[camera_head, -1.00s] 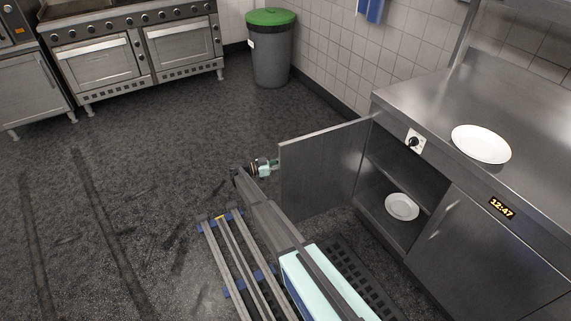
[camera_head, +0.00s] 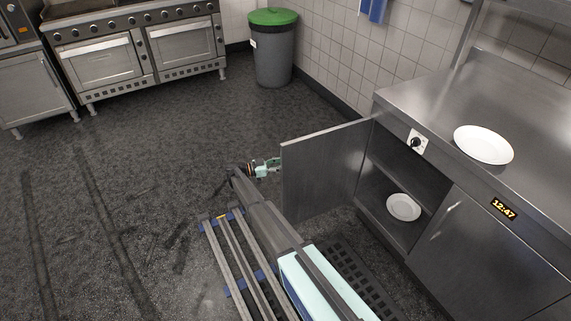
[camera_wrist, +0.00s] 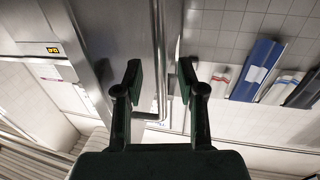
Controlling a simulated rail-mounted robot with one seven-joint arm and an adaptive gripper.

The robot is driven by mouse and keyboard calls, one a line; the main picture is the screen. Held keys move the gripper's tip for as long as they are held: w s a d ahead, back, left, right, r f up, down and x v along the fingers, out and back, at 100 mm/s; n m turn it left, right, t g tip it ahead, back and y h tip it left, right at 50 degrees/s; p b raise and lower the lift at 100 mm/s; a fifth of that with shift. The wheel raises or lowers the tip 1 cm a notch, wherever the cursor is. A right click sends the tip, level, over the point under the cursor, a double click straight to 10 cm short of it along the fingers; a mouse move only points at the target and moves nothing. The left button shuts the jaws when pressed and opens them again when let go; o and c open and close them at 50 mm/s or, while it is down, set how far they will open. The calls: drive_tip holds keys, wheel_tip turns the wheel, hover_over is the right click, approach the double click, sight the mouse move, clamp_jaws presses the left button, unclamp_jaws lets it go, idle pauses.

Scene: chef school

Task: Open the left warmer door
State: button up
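The left warmer door (camera_head: 325,170) stands wide open in the head view, swung out from the steel warmer on the right. My gripper (camera_head: 270,166) is by the door's outer edge, on the side away from the warmer. In the wrist view, my gripper (camera_wrist: 158,78) has its two fingers apart. A thin metal bar handle (camera_wrist: 163,70) runs between them; I see gaps beside it and cannot tell whether either finger touches it. The door panel hides part of the gripper in the head view.
The open compartment holds a white plate (camera_head: 403,207), and another plate (camera_head: 484,144) lies on the steel top. The right warmer door (camera_head: 480,250) is shut. A green-lidded bin (camera_head: 273,55) and ovens (camera_head: 140,50) stand behind. The floor (camera_head: 150,170) at left is clear.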

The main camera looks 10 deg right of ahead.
drive_tip(key=a, duration=0.9)
drive_tip(key=shift+s+a, duration=0.15)
drive_tip(key=shift+s, duration=0.2)
